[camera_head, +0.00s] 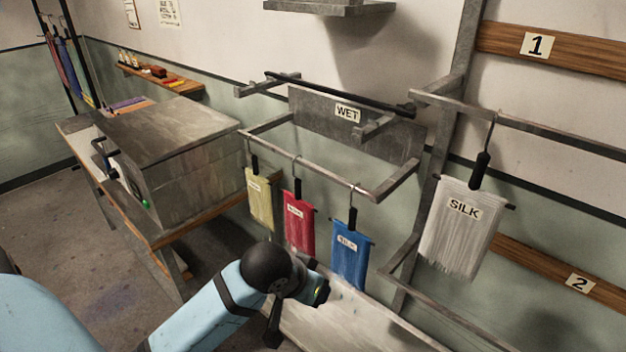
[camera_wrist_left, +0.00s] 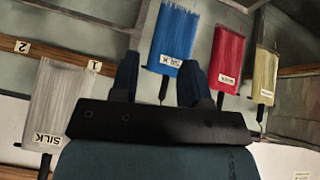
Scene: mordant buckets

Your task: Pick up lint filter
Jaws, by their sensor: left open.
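I cannot pick out anything that is clearly a lint filter in either view. My left arm reaches in from the bottom of the head view, its wrist just below the hanging cloths. My left gripper (camera_wrist_left: 159,60) is open and empty in the wrist view, with a blue cloth (camera_wrist_left: 175,42) beyond its fingers. That blue cloth (camera_head: 349,255) hangs from the wet rail (camera_head: 318,163), beside a red cloth (camera_head: 299,225) and a yellow cloth (camera_head: 260,200). A white cloth labelled SILK (camera_head: 463,228) hangs further right. My right gripper is not in view.
A grey metal box (camera_head: 170,150) with a crank and green light stands on a wooden table (camera_head: 165,232) at left. A small wall shelf (camera_head: 160,80) is behind it. A metal post (camera_head: 450,130) and rails stand at right. A pale trough (camera_head: 345,318) lies below the cloths.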

